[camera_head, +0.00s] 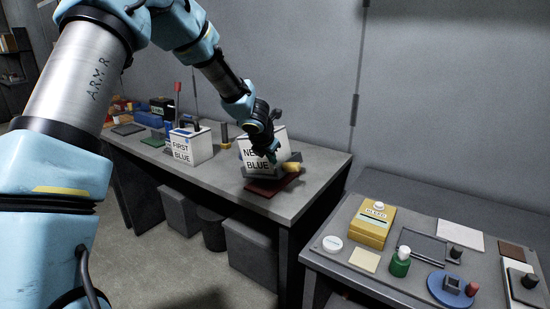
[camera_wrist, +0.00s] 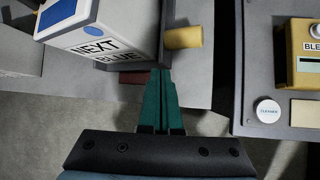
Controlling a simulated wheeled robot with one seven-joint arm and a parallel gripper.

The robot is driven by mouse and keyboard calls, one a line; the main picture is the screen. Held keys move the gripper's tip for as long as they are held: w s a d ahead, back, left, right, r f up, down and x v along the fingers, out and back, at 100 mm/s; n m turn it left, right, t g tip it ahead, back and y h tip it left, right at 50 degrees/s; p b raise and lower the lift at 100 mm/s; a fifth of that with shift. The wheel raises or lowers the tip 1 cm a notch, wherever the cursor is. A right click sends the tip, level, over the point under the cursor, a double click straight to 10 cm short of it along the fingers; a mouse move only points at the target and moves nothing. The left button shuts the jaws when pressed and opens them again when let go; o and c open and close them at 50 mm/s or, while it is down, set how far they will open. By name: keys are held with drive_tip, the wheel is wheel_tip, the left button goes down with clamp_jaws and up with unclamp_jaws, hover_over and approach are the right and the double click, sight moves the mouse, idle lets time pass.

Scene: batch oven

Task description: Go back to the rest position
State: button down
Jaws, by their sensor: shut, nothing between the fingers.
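My gripper (camera_head: 271,154) is at the end of my blue arm, in front of a white box labelled "NEXT BLUE" (camera_head: 252,163) on the grey bench. In the wrist view its green fingers (camera_wrist: 159,80) are together with nothing between them. The box shows at the upper left of that view (camera_wrist: 112,45), beside the fingertips. I cannot tell whether the fingers touch it. A yellow cylinder (camera_head: 291,166) sticks out at the box's right side, and a dark red mat (camera_head: 268,187) lies below it.
A white box labelled "FIRST BLUE" (camera_head: 190,146) stands further left on the bench. A second table (camera_head: 318,262) at right holds a yellow box (camera_head: 371,226), a green bottle (camera_head: 400,262), a white round lid (camera_head: 332,244) and a blue disc (camera_head: 449,290). A floor gap separates both tables.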

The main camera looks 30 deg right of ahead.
drive_tip(key=shift+a, duration=0.1)
idle(0.5)
drive_tip(key=s+a+m+y+b, duration=0.1)
drive_tip(key=s+a+m+b, duration=0.2)
drive_tip(key=a+m, duration=1.35)
drive_tip(key=s+a+m+g+y+b, duration=0.1)
drive_tip(key=s+a+m, duration=0.1)
drive_tip(key=s+a, duration=0.3)
drive_tip(key=s+a+f+m+g+y, duration=0.1)
drive_tip(key=s+a+m, duration=0.2)
drive_tip(key=a, duration=0.9)
drive_tip(key=s+a+f+m+g+y+b, duration=0.1)
drive_tip(key=s+a+m+y, duration=0.1)
drive_tip(key=s+a, duration=0.5)
drive_tip(key=shift+s+a+f+g+b, duration=0.2)
drive_tip(key=shift+s+a+g+b, duration=0.15)
drive_tip(key=shift+a, duration=0.5)
